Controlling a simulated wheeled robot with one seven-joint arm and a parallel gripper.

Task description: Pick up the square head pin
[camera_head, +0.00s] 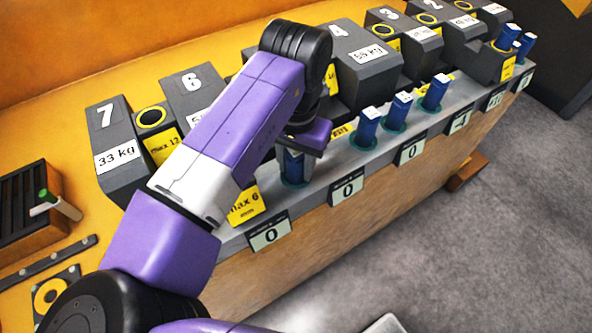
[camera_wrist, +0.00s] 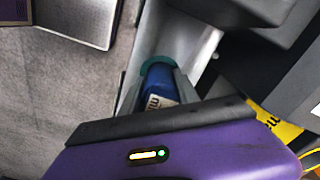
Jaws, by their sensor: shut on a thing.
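A blue square head pin (camera_head: 293,168) stands in a green round collar on the grey front ledge, below my gripper (camera_head: 298,150). In the wrist view the same blue pin (camera_wrist: 159,88) sits between the two grey fingers of my gripper (camera_wrist: 157,92), with a white label on its side. The gripper is shut on the pin, and the pin's lower end is still at the green collar (camera_wrist: 158,62). The arm and gripper hide part of the pin's head in the head view.
Similar blue pins (camera_head: 399,108) stand in collars along the ledge to the right. Dark numbered castings (camera_head: 122,150) line the ledge's back side, close to the gripper. Tags reading 0 (camera_head: 269,235) hang on the front edge. Open grey floor (camera_head: 450,240) lies in front.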

